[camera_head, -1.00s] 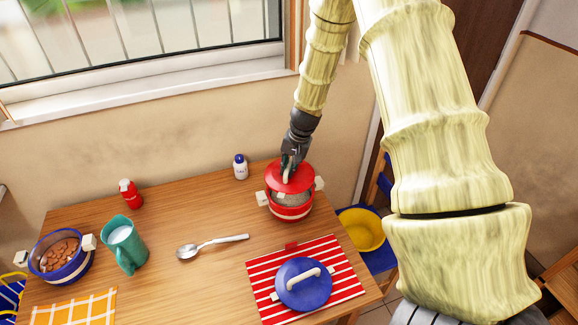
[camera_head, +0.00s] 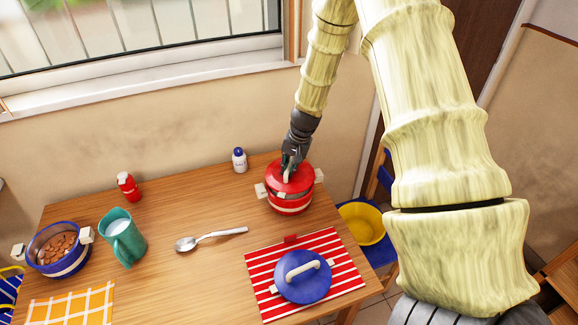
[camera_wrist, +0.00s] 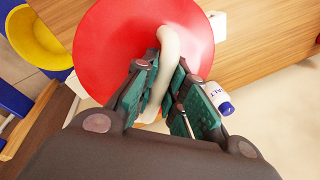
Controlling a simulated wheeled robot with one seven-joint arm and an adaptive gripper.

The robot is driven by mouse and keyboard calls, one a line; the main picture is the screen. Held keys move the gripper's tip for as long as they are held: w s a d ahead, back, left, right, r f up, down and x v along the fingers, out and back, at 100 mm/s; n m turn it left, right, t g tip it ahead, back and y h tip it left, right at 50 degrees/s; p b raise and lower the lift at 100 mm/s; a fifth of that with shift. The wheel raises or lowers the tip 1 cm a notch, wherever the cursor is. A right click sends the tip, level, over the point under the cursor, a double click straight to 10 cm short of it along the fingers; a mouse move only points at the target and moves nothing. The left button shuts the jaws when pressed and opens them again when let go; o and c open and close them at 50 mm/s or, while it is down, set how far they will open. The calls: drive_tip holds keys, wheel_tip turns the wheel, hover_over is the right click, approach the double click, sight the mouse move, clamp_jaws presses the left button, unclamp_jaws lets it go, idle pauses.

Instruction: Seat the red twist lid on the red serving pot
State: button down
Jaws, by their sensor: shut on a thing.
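The red serving pot (camera_head: 290,207) stands near the table's back right edge, with white side handles. The red twist lid (camera_head: 283,180) is over its mouth and hides the pot's inside. A dark gap shows below the lid's rim, so I cannot tell whether it is fully seated. My gripper (camera_head: 289,170) is above the lid and shut on its pale arched handle. In the wrist view, my gripper (camera_wrist: 160,92) has its green-padded fingers around the handle, and the red lid (camera_wrist: 110,45) fills the upper middle.
A salt bottle (camera_head: 239,160) stands left of the pot. A spoon (camera_head: 210,239), teal jug (camera_head: 121,240), red bottle (camera_head: 128,187) and blue pot (camera_head: 60,270) are farther left. A yellow bowl (camera_head: 362,224) is on a chair.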

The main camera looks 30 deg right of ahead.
drive_tip(key=shift+f+b, duration=0.8)
drive_tip(key=shift+f, duration=0.95)
drive_tip(key=c, duration=1.4)
unclamp_jaws()
drive_tip(key=shift+o, duration=0.2)
drive_tip(key=v, duration=1.2)
drive_tip(key=shift+r, duration=0.1)
